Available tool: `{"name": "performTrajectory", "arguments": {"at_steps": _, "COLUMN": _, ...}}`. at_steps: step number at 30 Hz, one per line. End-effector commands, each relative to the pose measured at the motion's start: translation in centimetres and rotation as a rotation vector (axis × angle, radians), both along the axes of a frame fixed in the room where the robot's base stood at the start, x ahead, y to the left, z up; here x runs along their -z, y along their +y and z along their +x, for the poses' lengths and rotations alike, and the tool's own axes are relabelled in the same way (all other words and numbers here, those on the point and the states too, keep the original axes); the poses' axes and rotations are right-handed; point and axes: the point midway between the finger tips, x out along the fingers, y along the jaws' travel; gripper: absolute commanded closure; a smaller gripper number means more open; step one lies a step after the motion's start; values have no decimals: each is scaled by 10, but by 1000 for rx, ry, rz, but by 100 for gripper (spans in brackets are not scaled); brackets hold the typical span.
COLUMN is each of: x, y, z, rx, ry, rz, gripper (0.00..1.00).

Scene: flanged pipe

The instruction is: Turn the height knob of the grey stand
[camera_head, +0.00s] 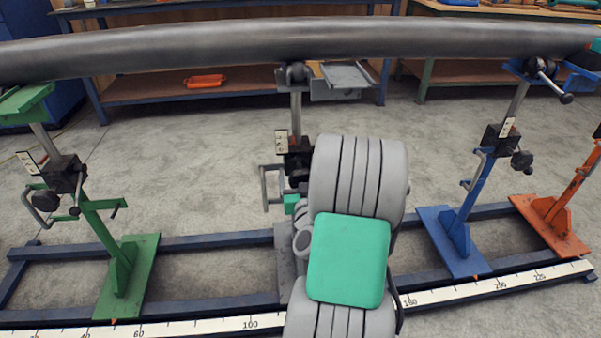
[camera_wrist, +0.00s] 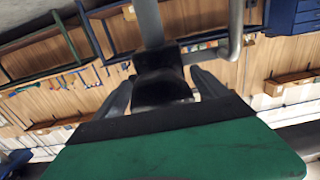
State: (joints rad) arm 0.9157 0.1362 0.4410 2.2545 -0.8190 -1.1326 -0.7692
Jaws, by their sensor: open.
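The grey stand (camera_head: 296,118) is the middle one under the pipe, with a grey post, a black clamp block (camera_head: 296,150) and a grey crank handle (camera_head: 265,187). My arm covers much of its lower part in the head view. In the wrist view its post (camera_wrist: 149,20) runs up from the black block. A dark knob (camera_wrist: 162,92) sits below the block. My gripper (camera_wrist: 163,82) is open, with one finger on each side of the knob. I cannot tell if the fingers touch it. In the head view the fingers are hidden by my arm.
A long dark pipe (camera_head: 200,47) rests across the stands. A green stand (camera_head: 123,270) is at left, a blue stand (camera_head: 455,240) and an orange stand (camera_head: 560,215) at right. Blue floor rails (camera_head: 200,243) and a measuring scale (camera_head: 190,327) run along the floor. Workbenches are behind.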

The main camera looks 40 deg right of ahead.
Motion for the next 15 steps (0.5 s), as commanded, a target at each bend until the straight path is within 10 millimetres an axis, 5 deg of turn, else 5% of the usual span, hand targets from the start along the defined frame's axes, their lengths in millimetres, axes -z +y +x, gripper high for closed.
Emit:
{"name": "performTrajectory", "arguments": {"at_steps": 5, "x": 0, "y": 0, "z": 0, "rx": 0, "ry": 0, "rz": 0, "gripper": 18}}
{"name": "performTrajectory", "arguments": {"at_steps": 15, "x": 0, "y": 0, "z": 0, "rx": 0, "ry": 0, "rz": 0, "gripper": 46}}
